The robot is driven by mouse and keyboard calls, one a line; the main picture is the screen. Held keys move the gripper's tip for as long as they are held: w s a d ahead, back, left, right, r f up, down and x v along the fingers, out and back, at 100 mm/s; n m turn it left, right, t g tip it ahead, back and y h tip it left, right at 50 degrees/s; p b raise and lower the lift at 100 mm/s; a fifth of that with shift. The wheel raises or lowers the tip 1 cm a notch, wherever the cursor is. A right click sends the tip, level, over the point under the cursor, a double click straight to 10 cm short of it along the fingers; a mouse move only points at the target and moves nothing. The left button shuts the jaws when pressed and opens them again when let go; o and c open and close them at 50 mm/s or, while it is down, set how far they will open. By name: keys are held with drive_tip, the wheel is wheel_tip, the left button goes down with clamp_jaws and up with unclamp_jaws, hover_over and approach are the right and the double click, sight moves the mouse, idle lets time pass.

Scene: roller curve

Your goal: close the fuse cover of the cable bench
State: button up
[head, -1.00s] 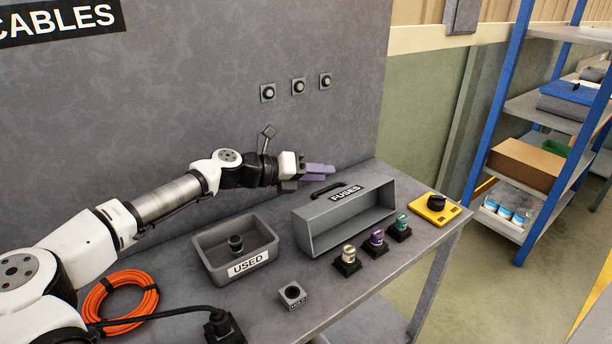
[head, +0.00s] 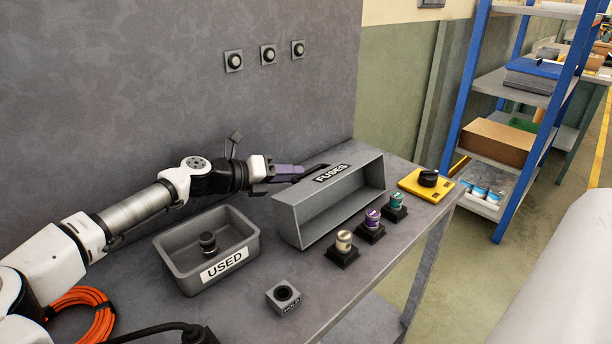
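The fuse cover (head: 290,213) is a long grey box-shaped lid labelled FUSES. It stands tilted open on the bench, its hollow side facing the front right. Its dark handle (head: 312,172) is on the upper back edge, beside the label. Three fuses stand uncovered in black sockets in front of it: a beige one (head: 343,241), a purple one (head: 372,220) and a teal one (head: 395,201). My gripper (head: 292,173), with purple fingers, is behind the cover at its left, close to the handle. I cannot tell whether they touch, or how far apart the fingers are.
A grey USED bin (head: 170,263) with a dark fuse inside stands left of the cover, below my arm. A small HOLD socket block (head: 284,298) is at the front. A yellow base with a black knob (head: 427,182) is at the right end. An orange cable coil (head: 82,318) lies lower left.

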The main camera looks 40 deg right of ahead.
sight(306, 174)
drive_tip(key=p+x, duration=0.1)
drive_tip(key=x, duration=0.4)
drive_tip(key=shift+d, duration=0.15)
drive_tip(key=shift+w, duration=0.1)
clamp_jaws()
